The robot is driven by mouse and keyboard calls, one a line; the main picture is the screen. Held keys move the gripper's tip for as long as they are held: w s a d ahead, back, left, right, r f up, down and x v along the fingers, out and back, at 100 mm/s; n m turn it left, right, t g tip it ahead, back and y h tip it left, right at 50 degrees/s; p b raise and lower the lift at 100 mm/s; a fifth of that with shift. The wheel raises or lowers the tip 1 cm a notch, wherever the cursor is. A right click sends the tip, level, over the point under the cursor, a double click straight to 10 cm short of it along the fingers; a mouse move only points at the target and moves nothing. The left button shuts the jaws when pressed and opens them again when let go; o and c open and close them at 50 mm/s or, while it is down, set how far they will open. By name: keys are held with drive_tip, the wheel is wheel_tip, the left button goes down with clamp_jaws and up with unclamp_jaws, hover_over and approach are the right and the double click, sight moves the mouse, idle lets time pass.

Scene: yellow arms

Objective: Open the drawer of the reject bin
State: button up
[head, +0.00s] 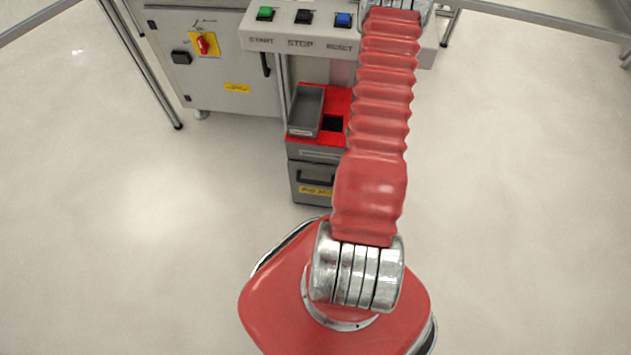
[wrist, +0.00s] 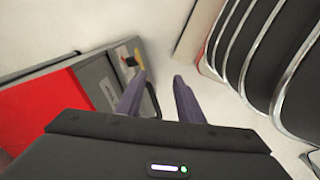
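The reject bin stands on the floor at the centre of the head view, with a red top (head: 336,99) and grey front. Its lower drawer (head: 312,190) has a dark handle (head: 313,177) and a yellow label, and looks shut. My arm covers the bin's right side. In the wrist view, the grey drawer front (wrist: 97,72) is left of my gripper (wrist: 159,77). The two fingers are apart, with nothing seen held. A dark handle (wrist: 154,101) shows between the fingers, partly hidden by the left one; I cannot tell whether they touch. The gripper is not visible in the head view.
A grey tray (head: 306,108) sits on the bin's top. A panel with START, STOP and a blue button (head: 343,19) overhangs the bin. A cabinet (head: 225,70) with a red switch stands to the left. Frame posts rise at the sides. The floor (head: 140,230) in front is clear.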

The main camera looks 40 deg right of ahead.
sight(315, 182)
drive_tip(key=w+a+f+n+t+y, duration=0.1)
drive_tip(key=w+a+f+n+t, duration=0.1)
drive_tip(key=w, duration=0.6)
drive_tip(key=f+n+t, duration=0.1)
drive_tip(key=n+t, duration=0.1)
drive_tip(key=n, duration=0.1)
drive_tip(key=shift+a+t, duration=0.15)
drive_tip(key=shift+t, duration=0.15)
drive_tip(key=shift+f, duration=0.15)
drive_tip(key=shift+a+x, duration=0.15)
drive_tip(key=shift+x, duration=3.3)
drive_tip(key=shift+a+x, duration=0.15)
drive_tip(key=shift+x, duration=3.3)
drive_tip(key=shift+c, duration=0.7)
clamp_jaws()
